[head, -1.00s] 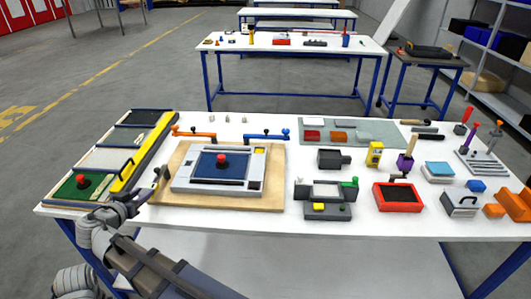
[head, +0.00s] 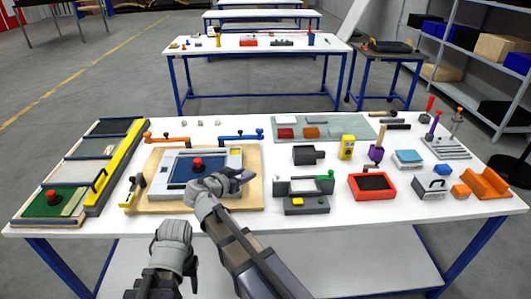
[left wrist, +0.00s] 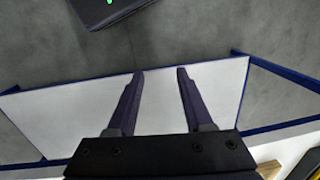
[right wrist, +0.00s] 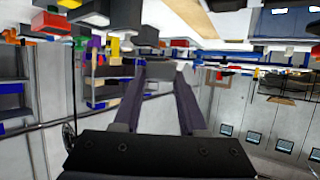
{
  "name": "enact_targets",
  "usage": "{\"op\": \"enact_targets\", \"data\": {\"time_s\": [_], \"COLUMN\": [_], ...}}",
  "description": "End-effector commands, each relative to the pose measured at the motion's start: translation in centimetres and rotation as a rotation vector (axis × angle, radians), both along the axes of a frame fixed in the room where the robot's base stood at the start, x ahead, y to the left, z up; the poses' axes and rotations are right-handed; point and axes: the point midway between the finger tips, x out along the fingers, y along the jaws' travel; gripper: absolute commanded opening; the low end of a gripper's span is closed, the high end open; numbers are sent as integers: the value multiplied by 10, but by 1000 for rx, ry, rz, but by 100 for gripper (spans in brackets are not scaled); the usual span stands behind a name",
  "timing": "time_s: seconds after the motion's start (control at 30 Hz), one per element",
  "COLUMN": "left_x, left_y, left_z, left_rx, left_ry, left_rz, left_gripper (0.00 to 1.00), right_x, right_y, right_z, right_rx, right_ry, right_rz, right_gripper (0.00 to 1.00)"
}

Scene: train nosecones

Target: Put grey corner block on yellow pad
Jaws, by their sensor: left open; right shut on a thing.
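My right gripper (head: 240,177) is above the front right part of the framed panel (head: 182,190). In the right wrist view it is shut on a small grey block (right wrist: 160,70), which I take to be the grey corner block; in the head view the block is hard to make out. A small yellow patch (head: 235,152) shows at the panel frame's back right corner. Another yellow pad (head: 297,201) is on the grey fixture to the right; I cannot tell which is the task's pad. My left gripper (left wrist: 160,75) is open and empty, in front of the table.
The panel lies on a wooden board (head: 140,185) and has a red knob (head: 197,164). Several small grey blocks (head: 200,123) stand behind it. Orange and blue handles (head: 240,136) lie along its back edge. A tray with a yellow bar (head: 110,170) is at left.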

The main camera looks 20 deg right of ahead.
Motion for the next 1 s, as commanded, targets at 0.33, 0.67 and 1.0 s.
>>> {"op": "enact_targets", "data": {"time_s": [0.33, 0.67, 1.0], "left_x": [0, 0, 0], "left_y": [0, 0, 0], "left_z": [36, 26, 26], "left_rx": [0, 0, 0], "left_ry": [0, 0, 0], "left_rz": [0, 0, 0], "left_gripper": [71, 71, 71], "right_x": [0, 30, 79], "right_y": [0, -13, -28], "right_z": [36, 26, 27], "right_rx": [0, 1, 5], "right_ry": [0, 1, -5], "right_rz": [0, 266, 665], "right_gripper": [0, 0, 0]}}
